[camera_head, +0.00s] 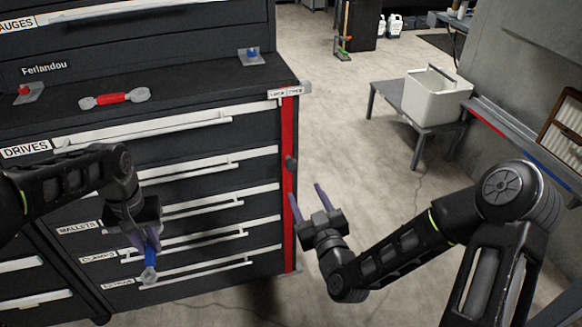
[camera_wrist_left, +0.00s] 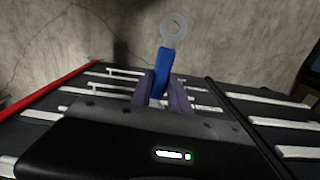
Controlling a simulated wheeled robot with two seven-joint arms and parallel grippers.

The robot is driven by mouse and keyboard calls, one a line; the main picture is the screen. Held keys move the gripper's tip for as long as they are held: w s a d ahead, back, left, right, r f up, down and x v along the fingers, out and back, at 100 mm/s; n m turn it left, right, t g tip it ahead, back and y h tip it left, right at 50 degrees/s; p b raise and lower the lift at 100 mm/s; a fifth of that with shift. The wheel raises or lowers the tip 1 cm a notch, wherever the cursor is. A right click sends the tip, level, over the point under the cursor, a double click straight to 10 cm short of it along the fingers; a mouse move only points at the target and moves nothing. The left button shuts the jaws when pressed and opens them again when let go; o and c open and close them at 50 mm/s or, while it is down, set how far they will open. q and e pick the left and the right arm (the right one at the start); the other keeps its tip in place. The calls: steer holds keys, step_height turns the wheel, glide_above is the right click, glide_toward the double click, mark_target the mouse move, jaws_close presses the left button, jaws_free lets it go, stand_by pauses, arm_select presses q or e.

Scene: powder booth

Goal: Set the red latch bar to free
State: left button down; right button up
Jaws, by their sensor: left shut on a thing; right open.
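The red latch bar (camera_head: 289,185) runs upright along the right front edge of the dark drawer cabinet. A dark knob (camera_head: 291,163) sits partway up it. A small label plate (camera_head: 288,92) is at its top, its words too small to read surely. My right gripper (camera_head: 307,198) is open and empty, fingers pointing up, just right of the bar and below the knob. My left gripper (camera_head: 146,236) is shut on a blue-handled tool with a grey ring end (camera_head: 150,258), in front of the lower drawers. The tool also shows in the left wrist view (camera_wrist_left: 162,72).
A red-handled wrench (camera_head: 113,98) and two small grey holders, one with a red part (camera_head: 27,93) and one blue (camera_head: 251,56), are on the cabinet top. A white bin (camera_head: 436,98) stands on a grey bench (camera_head: 388,93) at right. Floor between is clear.

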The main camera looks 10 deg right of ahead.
mark_target(293, 168)
steer(key=w, duration=1.2)
steer(key=shift+a, duration=0.4)
steer(key=shift+s, duration=0.1)
jaws_close()
steer(key=shift+d, duration=0.1)
stand_by(0.6)
